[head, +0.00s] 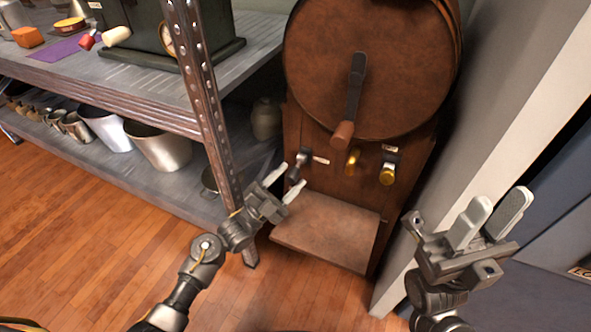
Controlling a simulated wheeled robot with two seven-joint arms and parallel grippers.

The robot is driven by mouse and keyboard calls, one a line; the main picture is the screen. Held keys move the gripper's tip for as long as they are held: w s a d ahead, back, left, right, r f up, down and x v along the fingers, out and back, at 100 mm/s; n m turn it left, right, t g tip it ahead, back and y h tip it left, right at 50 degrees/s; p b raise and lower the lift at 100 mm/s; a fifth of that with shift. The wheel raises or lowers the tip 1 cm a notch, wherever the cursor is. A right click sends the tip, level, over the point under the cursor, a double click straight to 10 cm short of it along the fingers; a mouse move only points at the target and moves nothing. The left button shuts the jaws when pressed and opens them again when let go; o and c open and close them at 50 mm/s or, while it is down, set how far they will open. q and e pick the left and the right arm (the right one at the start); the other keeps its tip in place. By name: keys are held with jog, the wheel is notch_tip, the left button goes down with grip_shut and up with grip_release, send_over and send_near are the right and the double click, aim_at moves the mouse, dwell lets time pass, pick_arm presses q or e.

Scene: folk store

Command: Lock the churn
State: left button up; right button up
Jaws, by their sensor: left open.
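The churn (330,190) is a dark brown wooden cabinet with a big round drum (310,75). A crank with a dark arm and brown wooden grip (342,133) hangs down on the drum's face. Below are a dark metal lever (300,163) at left, a brass tap-like knob (352,160) in the middle and a brass knob (387,174) at right. My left gripper (294,180) is open, its fingertips at the dark lever's lower end; I cannot tell whether they touch it. My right gripper (502,199) is open and empty, right of the churn.
A wooden ledge (325,225) juts out below the knobs. A metal shelf rack (110,80) with buckets (160,148) stands at left, its post (205,100) close to my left arm. A pale wall edge (480,130) stands at right. The wooden floor in front is clear.

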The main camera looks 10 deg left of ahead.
pick_arm(q)
jog(key=shift+v, duration=2)
